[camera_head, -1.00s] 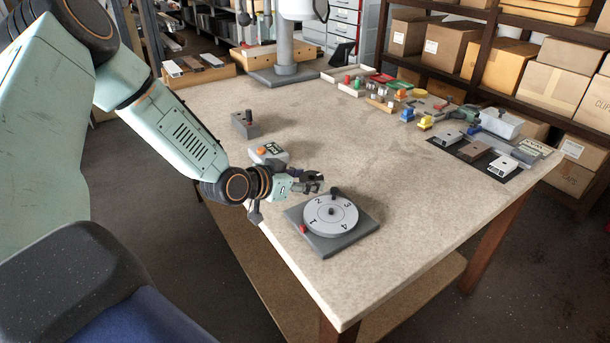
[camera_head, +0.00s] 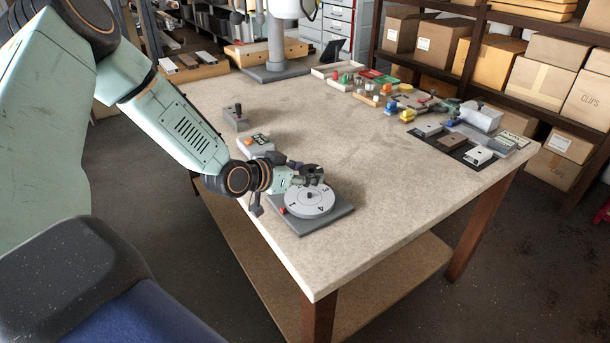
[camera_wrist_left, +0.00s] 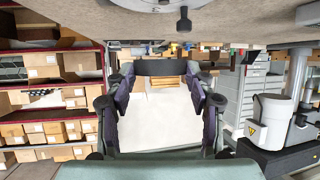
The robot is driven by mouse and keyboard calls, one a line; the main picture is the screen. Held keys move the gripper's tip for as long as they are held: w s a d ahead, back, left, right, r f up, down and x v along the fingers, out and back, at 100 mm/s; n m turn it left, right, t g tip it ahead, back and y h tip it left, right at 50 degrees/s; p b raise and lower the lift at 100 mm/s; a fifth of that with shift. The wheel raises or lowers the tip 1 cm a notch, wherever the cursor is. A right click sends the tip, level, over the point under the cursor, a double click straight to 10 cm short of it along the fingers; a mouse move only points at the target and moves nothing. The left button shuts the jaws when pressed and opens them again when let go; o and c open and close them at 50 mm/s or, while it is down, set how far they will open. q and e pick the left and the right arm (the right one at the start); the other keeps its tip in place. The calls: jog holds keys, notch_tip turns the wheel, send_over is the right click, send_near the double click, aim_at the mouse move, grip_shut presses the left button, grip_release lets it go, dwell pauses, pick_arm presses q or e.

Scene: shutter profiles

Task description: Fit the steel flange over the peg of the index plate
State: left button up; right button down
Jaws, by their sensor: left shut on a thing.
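The index plate (camera_head: 341,211) is a dark square base near the table's front edge, with a pale round numbered dial (camera_head: 318,209) on it. A short dark peg (camera_head: 310,195) stands at the dial's middle. My left gripper (camera_head: 306,176) is above the far side of the dial, shut on a dark grey round piece (camera_head: 313,170), apparently the steel flange, held beyond the peg and apart from it. My right gripper is not in view.
A grey box with orange buttons (camera_head: 256,144) stands just behind my left wrist, and a dark block with a knob (camera_head: 237,118) farther back. Small coloured parts (camera_head: 385,90) and blocks on a black mat (camera_head: 462,146) lie to the right. The table's middle is clear.

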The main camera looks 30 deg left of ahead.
pick_arm(q)
jog(key=shift+s+a, duration=0.1)
jog(key=shift+a, duration=0.35)
jog(key=shift+w+d+f, duration=0.15)
jog(key=shift+w+d, duration=0.05)
jog(key=shift+w, duration=0.2)
jog(key=shift+d, duration=0.1)
jog(key=shift+s+f+b, duration=0.3)
jog(key=shift+f+b, duration=0.15)
jog(key=f, duration=0.1)
jog(key=f+b, duration=0.2)
jog(key=shift+w+a+f, duration=0.15)
jog(key=shift+w+a, duration=0.05)
jog(key=shift+w, duration=0.05)
jog(key=shift+d+f+b, duration=0.15)
jog(key=shift+f+b, duration=0.2)
jog(key=shift+b, duration=0.2)
jog(key=shift+s, duration=0.25)
jog(key=shift+w, duration=0.15)
